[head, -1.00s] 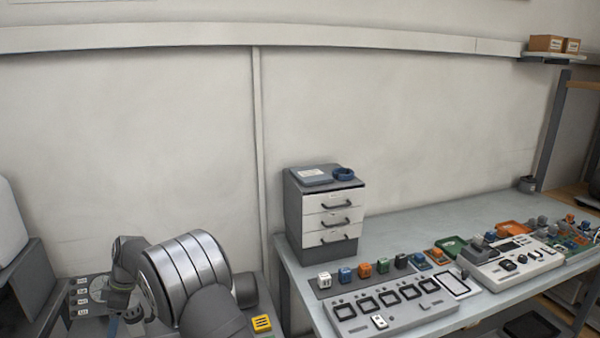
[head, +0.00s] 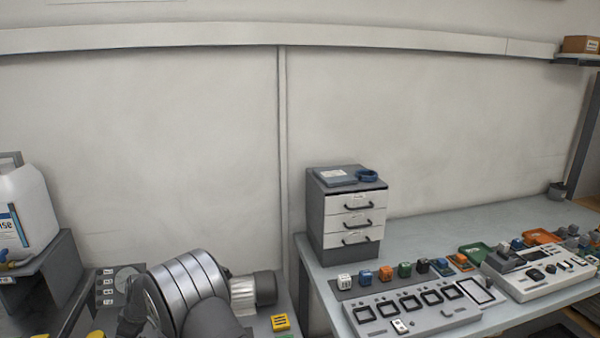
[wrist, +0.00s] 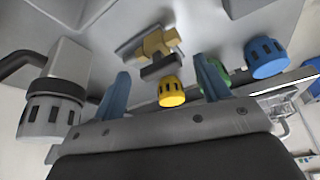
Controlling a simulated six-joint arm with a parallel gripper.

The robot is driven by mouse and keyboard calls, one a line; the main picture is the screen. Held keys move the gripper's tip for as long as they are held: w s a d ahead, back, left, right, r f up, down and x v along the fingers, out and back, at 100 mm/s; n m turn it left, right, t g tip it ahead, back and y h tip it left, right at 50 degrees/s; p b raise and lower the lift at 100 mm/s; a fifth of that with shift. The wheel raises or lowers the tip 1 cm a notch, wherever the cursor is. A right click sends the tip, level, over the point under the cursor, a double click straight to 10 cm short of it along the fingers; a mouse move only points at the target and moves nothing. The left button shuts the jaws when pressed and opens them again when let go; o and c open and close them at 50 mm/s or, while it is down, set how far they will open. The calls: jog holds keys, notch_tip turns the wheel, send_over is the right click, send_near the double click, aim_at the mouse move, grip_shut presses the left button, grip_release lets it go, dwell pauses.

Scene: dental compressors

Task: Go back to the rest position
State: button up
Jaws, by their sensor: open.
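My gripper (wrist: 163,95) shows in the wrist view with its two blue fingers spread apart and nothing between them. Beyond the fingers are a yellow knob (wrist: 171,92), a brass fitting (wrist: 158,43), a blue knob (wrist: 265,58), and a green knob partly hidden by the right finger. A grey slotted cap (wrist: 48,112) is at the left. The knobs appear apart from the fingers. In the head view my arm is at the lower left, and my gripper cannot be made out there.
A white jug (head: 30,215) stands on a grey stand at the left. A drawer unit (head: 346,215) stands on the right-hand bench (head: 430,225), with a module panel (head: 415,308), coloured blocks and a white console (head: 540,268).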

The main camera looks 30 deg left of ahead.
jog(key=shift+s+m+t, duration=0.15)
jog(key=shift+m+t, duration=0.5)
jog(key=shift+m, duration=1)
jog(key=shift+s+m+t, duration=0.15)
jog(key=shift+m+t, duration=0.5)
jog(key=shift+m, duration=1)
jog(key=shift+s+m+t+h, duration=0.2)
jog(key=shift+m+t, duration=0.35)
jog(key=shift+m, duration=1.05)
jog(key=shift+s+m+t+h, duration=0.15)
jog(key=shift+m+t, duration=0.4)
jog(key=shift+m, duration=1.05)
jog(key=shift+w, duration=0.1)
